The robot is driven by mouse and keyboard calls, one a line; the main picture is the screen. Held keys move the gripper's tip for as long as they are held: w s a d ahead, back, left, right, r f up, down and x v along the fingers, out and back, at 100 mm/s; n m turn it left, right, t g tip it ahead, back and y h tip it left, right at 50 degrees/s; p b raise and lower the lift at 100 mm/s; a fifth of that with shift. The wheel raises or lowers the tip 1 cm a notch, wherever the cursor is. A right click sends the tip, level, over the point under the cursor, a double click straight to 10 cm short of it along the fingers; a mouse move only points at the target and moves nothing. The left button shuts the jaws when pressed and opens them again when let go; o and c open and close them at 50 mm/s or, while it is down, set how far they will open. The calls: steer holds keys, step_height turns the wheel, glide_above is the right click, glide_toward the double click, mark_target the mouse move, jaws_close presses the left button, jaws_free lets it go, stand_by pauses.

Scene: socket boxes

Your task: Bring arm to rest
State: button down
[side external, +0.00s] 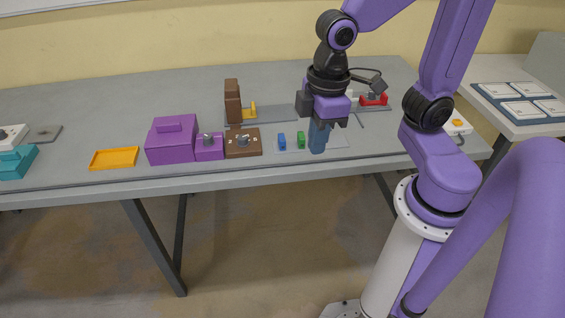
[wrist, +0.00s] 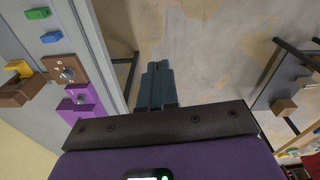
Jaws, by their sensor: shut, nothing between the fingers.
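My gripper (side external: 318,138) is shut and empty. Its dark blue-grey fingers point down over the front part of the long grey table, in front of a light mat. In the wrist view the closed fingers (wrist: 158,72) lie side by side, with the floor behind them and the table edge to their left. A small blue block (side external: 282,142) and a small green block (side external: 301,141) stand on the mat, just left of the fingers. They also show at the upper left of the wrist view, the green block (wrist: 38,13) above the blue block (wrist: 51,37).
Left of the mat are a brown socket box (side external: 243,148), a small purple box (side external: 209,152), a larger purple box (side external: 170,147) and an orange tray (side external: 114,158). A tall brown block (side external: 232,108) stands behind. A red part (side external: 374,100) lies behind right. The table's front edge is close.

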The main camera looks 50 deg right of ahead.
steer(key=s+d+f+n, duration=0.1)
steer(key=s+d+n, duration=0.1)
steer(key=s, duration=0.5)
steer(key=shift+d+f, duration=0.3)
steer(key=shift+d, duration=0.55)
